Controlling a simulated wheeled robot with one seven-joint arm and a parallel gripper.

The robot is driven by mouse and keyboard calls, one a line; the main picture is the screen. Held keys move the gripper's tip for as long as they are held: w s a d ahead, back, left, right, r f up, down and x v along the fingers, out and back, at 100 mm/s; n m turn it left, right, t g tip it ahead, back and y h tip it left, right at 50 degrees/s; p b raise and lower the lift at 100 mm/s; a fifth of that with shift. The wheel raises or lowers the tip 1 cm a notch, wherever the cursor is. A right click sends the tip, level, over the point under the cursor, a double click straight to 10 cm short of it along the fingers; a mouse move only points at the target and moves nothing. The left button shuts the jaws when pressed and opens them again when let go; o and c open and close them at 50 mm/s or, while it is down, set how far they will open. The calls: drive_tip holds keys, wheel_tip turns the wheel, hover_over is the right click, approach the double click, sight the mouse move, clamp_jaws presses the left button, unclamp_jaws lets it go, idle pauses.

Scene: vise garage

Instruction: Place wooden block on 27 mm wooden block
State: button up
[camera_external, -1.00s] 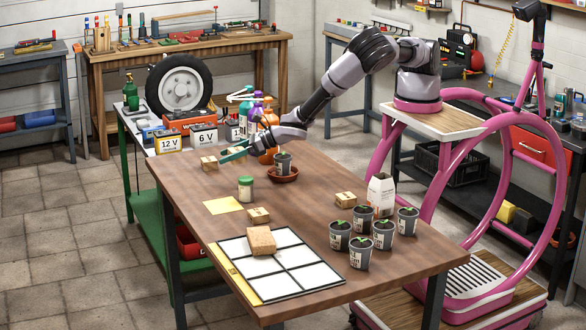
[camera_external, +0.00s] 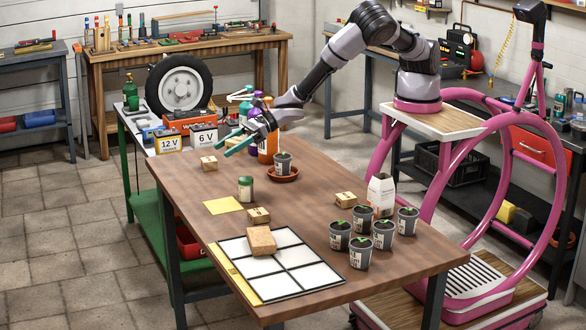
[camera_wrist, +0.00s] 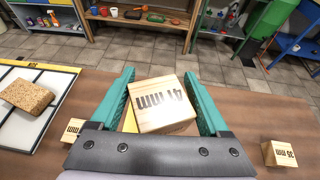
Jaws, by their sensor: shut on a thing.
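My gripper (camera_external: 238,143) is above the far left part of the table and shut on a pale wooden block (camera_wrist: 162,104). The block's face carries dark print that seems to read 41 mm, and it sits between the teal fingers. A small wooden block (camera_external: 209,163) stands at the table's left edge; in the wrist view it shows at the right (camera_wrist: 279,153), its print seeming to read 35 mm. Another small block (camera_external: 258,215) lies beside the yellow paper, and also shows at left in the wrist view (camera_wrist: 73,130). A third (camera_external: 346,200) lies near the pots. Which is 27 mm I cannot tell.
A brown cork-like block (camera_external: 262,240) lies on a white tiled panel (camera_external: 300,275). A jar (camera_external: 245,189), yellow paper (camera_external: 222,205), potted seedling on a saucer (camera_external: 283,174), several seedling pots (camera_external: 361,252) and a white carton (camera_external: 381,194) stand about. Bottles (camera_external: 267,147) are behind my gripper.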

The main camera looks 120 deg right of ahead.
drive_tip(key=a+n+y, duration=0.4)
drive_tip(key=a, duration=0.4)
drive_tip(key=n+g+y, duration=0.4)
drive_tip(key=y, duration=0.1)
hover_over(254, 216)
wheel_tip(254, 216, down, 8)
drive_tip(key=shift+s+d+f, duration=0.1)
drive_tip(key=shift+f, duration=2.15)
drive_tip(key=shift+f, duration=0.15)
drive_tip(key=o, duration=1.2)
drive_tip(key=shift+o, duration=0.2)
